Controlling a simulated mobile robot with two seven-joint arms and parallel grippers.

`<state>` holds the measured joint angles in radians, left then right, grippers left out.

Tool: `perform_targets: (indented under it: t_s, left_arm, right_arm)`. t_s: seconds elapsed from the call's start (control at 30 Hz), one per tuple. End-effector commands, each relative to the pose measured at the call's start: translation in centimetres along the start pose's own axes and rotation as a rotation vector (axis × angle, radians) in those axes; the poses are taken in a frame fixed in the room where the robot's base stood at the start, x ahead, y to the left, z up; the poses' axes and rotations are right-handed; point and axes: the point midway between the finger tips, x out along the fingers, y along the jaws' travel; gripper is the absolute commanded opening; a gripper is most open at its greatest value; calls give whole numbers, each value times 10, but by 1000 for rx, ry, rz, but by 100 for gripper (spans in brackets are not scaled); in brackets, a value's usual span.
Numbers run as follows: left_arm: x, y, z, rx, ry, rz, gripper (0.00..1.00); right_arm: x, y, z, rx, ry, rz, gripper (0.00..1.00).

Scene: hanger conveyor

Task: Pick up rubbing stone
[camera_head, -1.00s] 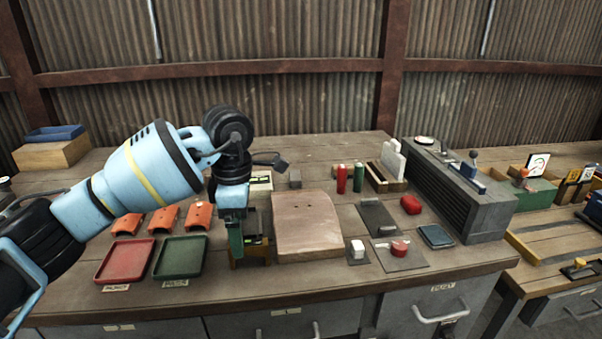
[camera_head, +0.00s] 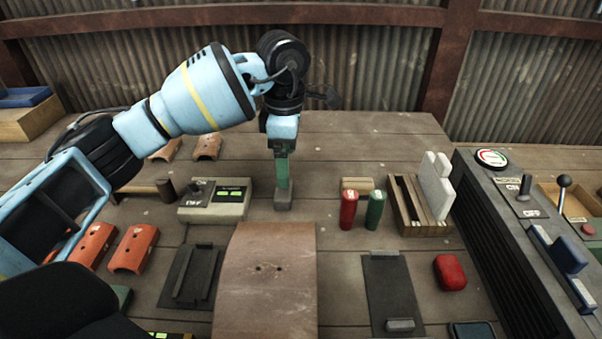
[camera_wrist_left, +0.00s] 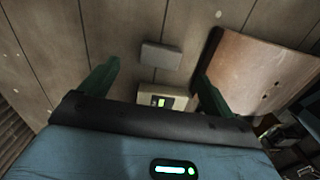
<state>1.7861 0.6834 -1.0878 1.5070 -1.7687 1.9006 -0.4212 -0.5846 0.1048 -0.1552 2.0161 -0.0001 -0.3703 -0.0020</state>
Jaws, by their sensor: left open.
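A small grey block (camera_head: 284,200), which looks like the rubbing stone, lies on the wooden workbench just behind the curved brown board. It also shows in the left wrist view (camera_wrist_left: 161,56), lying ahead of and between the two green fingers. My left gripper (camera_head: 282,178) points down over the block, with its fingers partly covering it in the head view. The gripper is open, and the left wrist view (camera_wrist_left: 157,72) shows the fingers apart with nothing between their tips. Whether the fingers touch the block cannot be told. My right gripper is not in view.
A curved brown board (camera_head: 268,270) lies close in front of the block. A switch box (camera_head: 215,200) stands to its left. Red (camera_head: 348,210) and green (camera_head: 375,210) cylinders and a wooden holder with white slabs (camera_head: 425,230) stand to its right. The bench behind is clear.

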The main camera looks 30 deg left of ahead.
Motion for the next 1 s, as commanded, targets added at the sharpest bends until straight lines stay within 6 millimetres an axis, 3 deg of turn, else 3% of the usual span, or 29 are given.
perform_targets:
  t_s: [0.27, 0.53, 0.73, 1.0]
  left_arm:
    - [1, 0, 0, 0, 0, 0, 89]
    - [24, 0, -1, -1, 1, -1, 89]
    - [29, -1, -1, 0, 0, 0, 89]
    - [63, -4, -4, 0, 0, -1, 89]
  right_arm:
    - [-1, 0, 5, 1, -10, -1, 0]
    - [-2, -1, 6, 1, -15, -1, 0]
    - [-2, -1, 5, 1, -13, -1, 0]
    - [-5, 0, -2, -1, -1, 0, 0]
